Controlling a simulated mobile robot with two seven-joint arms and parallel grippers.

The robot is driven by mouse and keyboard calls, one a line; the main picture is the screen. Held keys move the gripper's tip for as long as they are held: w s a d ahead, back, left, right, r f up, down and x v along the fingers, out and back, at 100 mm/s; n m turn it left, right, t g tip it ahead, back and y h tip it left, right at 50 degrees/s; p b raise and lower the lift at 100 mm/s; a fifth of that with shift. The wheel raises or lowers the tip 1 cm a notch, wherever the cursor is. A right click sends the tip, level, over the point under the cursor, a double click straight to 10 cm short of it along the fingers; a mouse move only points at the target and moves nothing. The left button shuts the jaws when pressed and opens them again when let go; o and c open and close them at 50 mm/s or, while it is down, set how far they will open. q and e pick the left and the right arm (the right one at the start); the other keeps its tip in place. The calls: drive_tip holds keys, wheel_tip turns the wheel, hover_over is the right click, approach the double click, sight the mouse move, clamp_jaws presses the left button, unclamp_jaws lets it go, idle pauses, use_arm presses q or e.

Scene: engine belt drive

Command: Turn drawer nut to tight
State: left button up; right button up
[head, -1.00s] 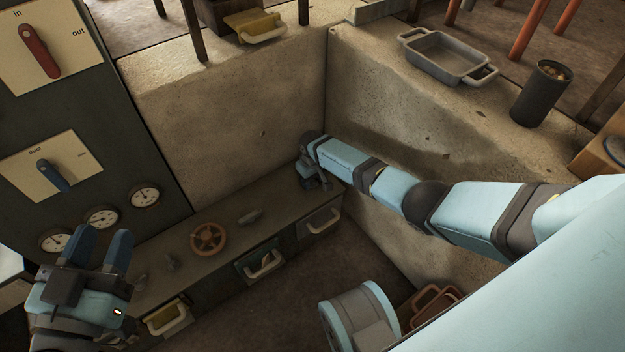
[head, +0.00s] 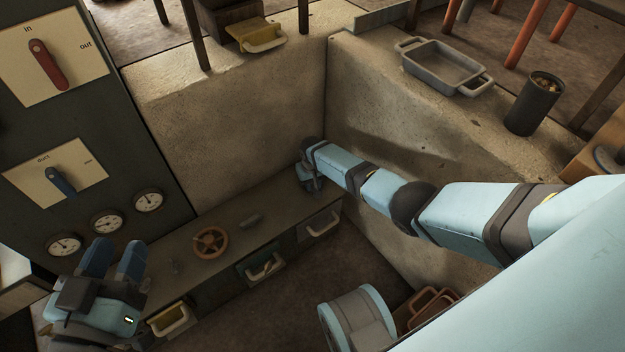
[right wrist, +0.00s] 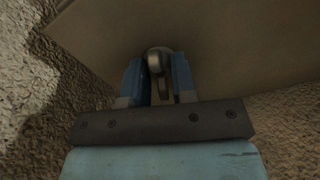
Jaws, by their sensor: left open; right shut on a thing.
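My right gripper (head: 313,186) reaches down to the far right end of the low bench top, above the grey drawer. In the right wrist view its fingers (right wrist: 158,88) are shut on a small grey metal piece with a rounded top, which I take for the drawer nut (right wrist: 157,62). In the head view that piece is hidden by the gripper. I cannot tell how tight it is. A similar grey nut (head: 251,220) stands on the bench to the left. My left gripper (head: 112,262) is open and empty, in front of the panel at lower left.
The low bench (head: 205,268) carries a reddish handwheel (head: 211,242) and has a yellow drawer (head: 170,319), a green drawer (head: 261,268) and a grey drawer (head: 320,225). Concrete walls rise close behind and right of the gripper. A grey tray (head: 445,68) sits on the right ledge.

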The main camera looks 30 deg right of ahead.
drive_tip(key=shift+r+m+p, duration=0.15)
drive_tip(key=shift+m+p, duration=0.3)
drive_tip(key=shift+m, duration=0.55)
drive_tip(key=m+p, duration=0.1)
drive_tip(key=m, duration=0.1)
drive_tip(key=shift+m, duration=0.4)
drive_tip(key=m, duration=0.3)
drive_tip(key=shift+m+p, duration=0.3)
drive_tip(key=m, duration=0.2)
drive_tip(key=shift+m, duration=0.3)
use_arm(q)
drive_tip(key=shift+s+d+r+n+g, duration=0.15)
drive_tip(key=shift+s+d+n, duration=0.1)
drive_tip(key=shift+s+n, duration=0.2)
drive_tip(key=shift+s+d+r+n+g, duration=0.1)
drive_tip(key=shift+s+d+n+g, duration=0.1)
drive_tip(key=shift+s+n, duration=0.25)
use_arm(e)
drive_tip(key=shift+m, duration=1.6)
use_arm(q)
drive_tip(key=shift+w, duration=0.1)
use_arm(e)
drive_tip(key=shift+m, duration=0.3)
drive_tip(key=o, duration=0.9)
use_arm(q)
drive_tip(key=shift+f, duration=0.1)
